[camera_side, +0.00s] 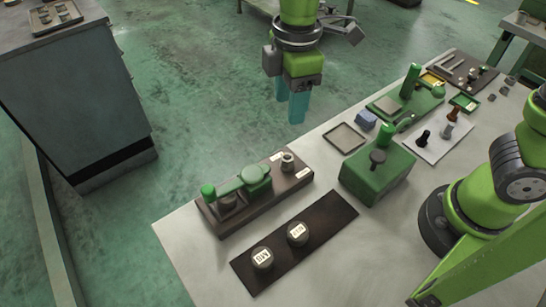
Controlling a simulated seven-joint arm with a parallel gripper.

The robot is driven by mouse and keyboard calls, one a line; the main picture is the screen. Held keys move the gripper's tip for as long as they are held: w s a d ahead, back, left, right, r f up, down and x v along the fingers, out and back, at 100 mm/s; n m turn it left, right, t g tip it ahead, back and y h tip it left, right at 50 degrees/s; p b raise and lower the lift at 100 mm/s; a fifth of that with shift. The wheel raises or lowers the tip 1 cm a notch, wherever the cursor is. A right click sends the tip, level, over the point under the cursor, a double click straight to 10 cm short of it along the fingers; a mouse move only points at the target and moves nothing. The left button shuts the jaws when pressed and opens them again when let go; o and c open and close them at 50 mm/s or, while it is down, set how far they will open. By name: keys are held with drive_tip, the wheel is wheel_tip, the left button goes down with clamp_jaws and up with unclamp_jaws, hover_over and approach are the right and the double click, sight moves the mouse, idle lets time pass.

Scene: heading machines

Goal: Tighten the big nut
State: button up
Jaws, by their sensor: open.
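My gripper (291,106) hangs fingers-down at the top middle, with blue-green fingers open and nothing visible between them. It is above and behind the bench's back edge in the picture, clear of the parts. A brown block (268,200) on the bench carries a green lever (229,186) and a grey nut-like piece (288,162) upright at its right end. A darker round piece (228,203) sits under the lever's left end. I cannot tell for certain which piece is the big nut.
A dark plate (325,220) with two labelled round pieces (262,257) (297,233) lies in front. A green box (375,178) with a knob, an empty tray (344,138) and another lever fixture (408,102) stand right. The bench's (190,242) left corner is bare.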

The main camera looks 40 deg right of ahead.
sight(286, 158)
drive_tip(key=f+n, duration=0.1)
drive_tip(key=f, duration=0.7)
drive_tip(key=f+n, duration=0.2)
drive_tip(key=f, duration=0.5)
drive_tip(key=shift+w+d+f, duration=0.1)
drive_tip(key=shift+w+f, duration=0.1)
drive_tip(key=shift+f, duration=0.15)
clamp_jaws()
